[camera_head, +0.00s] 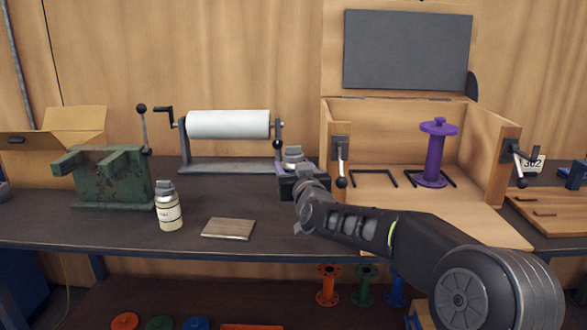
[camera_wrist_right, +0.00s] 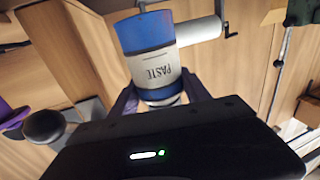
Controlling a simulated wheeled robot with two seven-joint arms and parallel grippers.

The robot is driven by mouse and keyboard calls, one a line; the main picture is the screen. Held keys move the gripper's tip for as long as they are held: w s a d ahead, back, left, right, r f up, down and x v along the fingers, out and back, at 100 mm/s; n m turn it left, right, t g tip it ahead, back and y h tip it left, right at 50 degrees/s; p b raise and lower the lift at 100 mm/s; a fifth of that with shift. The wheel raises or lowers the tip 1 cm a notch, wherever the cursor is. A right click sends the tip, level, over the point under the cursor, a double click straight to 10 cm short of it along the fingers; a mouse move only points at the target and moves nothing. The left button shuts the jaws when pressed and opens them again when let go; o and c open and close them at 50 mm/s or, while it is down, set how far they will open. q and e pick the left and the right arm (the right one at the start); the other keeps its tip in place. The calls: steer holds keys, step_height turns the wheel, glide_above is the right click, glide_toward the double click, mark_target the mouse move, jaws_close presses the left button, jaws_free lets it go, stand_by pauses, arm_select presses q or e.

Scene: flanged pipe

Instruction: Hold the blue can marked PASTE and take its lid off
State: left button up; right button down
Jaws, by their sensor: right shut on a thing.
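The blue can marked PASTE (camera_wrist_right: 159,66) shows in the right wrist view, with a white label between blue bands and its lettering upside down. My right gripper (camera_wrist_right: 160,98) is shut on it, one finger on each side. In the head view the can's grey lid (camera_head: 293,153) shows above my right gripper (camera_head: 296,180), and most of the can body is hidden behind the gripper. The lid is on the can. My left gripper is not in view.
A cream bottle with a grey cap (camera_head: 169,212) and a wooden block (camera_head: 229,228) stand on the dark bench (camera_head: 265,235). A green vise (camera_head: 108,178), a white roll on a stand (camera_head: 228,125) and an open wooden box (camera_head: 375,125) with a purple spool (camera_head: 434,155) stand around.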

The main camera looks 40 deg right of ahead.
steer(key=c, duration=1.1)
jaws_free()
steer(key=shift+r, duration=0.1)
jaws_close()
